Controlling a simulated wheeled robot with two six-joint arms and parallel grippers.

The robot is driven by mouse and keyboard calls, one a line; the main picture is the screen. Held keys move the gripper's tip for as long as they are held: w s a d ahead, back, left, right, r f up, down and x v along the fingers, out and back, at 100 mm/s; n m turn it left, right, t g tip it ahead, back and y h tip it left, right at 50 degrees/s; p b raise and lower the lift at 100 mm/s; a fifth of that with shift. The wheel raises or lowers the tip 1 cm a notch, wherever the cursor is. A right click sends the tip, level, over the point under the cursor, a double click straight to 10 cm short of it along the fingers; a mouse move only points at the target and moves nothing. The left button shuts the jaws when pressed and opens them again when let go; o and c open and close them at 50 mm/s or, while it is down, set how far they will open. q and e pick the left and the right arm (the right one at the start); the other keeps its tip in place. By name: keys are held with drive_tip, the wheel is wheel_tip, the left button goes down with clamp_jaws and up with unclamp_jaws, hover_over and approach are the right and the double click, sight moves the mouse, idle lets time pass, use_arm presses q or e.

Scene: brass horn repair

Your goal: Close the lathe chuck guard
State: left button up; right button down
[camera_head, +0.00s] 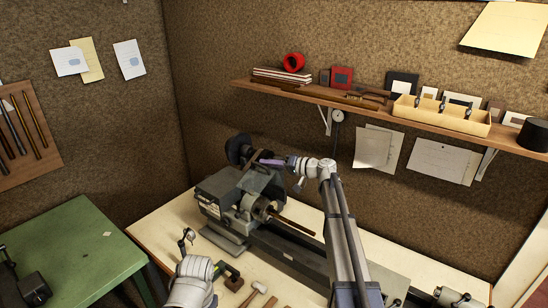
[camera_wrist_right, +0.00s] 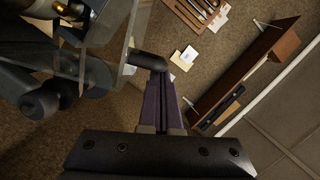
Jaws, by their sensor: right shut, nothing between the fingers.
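The grey lathe (camera_head: 222,188) stands on the pale bench, its chuck (camera_head: 262,208) facing right with a rod in it. In the right wrist view a clear panel, seemingly the chuck guard (camera_wrist_right: 120,48), stands at upper left with a dark bar handle (camera_wrist_right: 148,61) at its edge. My right gripper (camera_head: 268,161) is above the headstock. In the wrist view its purple fingers (camera_wrist_right: 161,84) are shut and empty, their tips at the handle; I cannot tell whether they touch.
A wooden shelf (camera_head: 375,106) with boxes and tools runs along the back wall. A green table (camera_head: 75,250) stands at left. A hammer (camera_head: 256,291) and small tools lie in front of the lathe. The lathe bed runs off to the right under my right arm.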

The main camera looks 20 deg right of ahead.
sight(247, 186)
drive_tip(key=s+a+f+n+b, duration=0.1)
drive_tip(key=a+f, duration=0.1)
drive_tip(key=s+a+f+n+h+b, duration=0.1)
drive_tip(key=s+a+f+n+b, duration=0.2)
drive_tip(key=f, duration=0.1)
drive_tip(key=shift+s+a+f+n+h, duration=0.3)
drive_tip(key=shift+s+a, duration=0.1)
wheel_tip(247, 186, down, 11)
drive_tip(key=s+a+n+t+h+b, duration=0.1)
drive_tip(key=n+b, duration=0.4)
drive_tip(key=b, duration=0.6)
drive_tip(key=shift+s+a+t+h, duration=0.3)
drive_tip(key=shift+s+a+h, duration=0.1)
drive_tip(key=shift+a, duration=0.45)
